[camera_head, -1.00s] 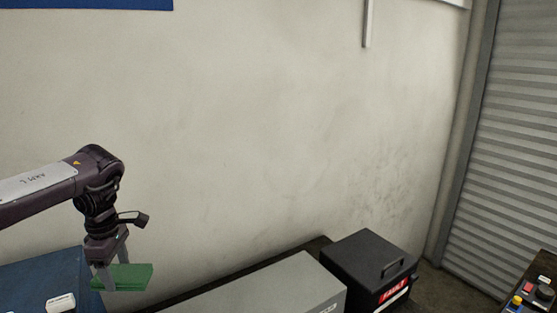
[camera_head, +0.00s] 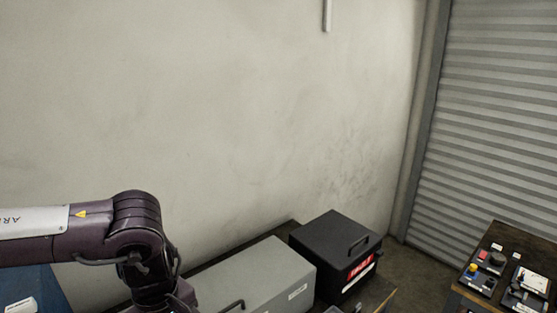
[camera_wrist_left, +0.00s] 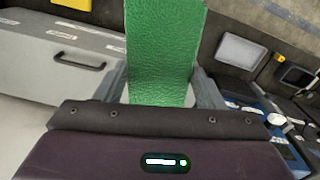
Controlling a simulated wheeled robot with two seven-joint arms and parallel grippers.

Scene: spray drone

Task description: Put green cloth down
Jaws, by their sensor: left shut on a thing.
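The green cloth (camera_wrist_left: 165,45) stands out between the two fingers of my left gripper (camera_wrist_left: 163,90) in the left wrist view. The gripper is shut on it. In the head view my left arm comes in from the left and its wrist bends down at the bottom edge. The fingers and the cloth are below that frame, out of sight there. What lies directly under the cloth cannot be told. My right gripper is not in view.
A grey case (camera_head: 258,277) with a handle stands beside my left wrist. A black box (camera_head: 336,250) with a red label is right of it. A control table (camera_head: 508,240) stands at the right. A blue surface (camera_head: 38,288) is at the left.

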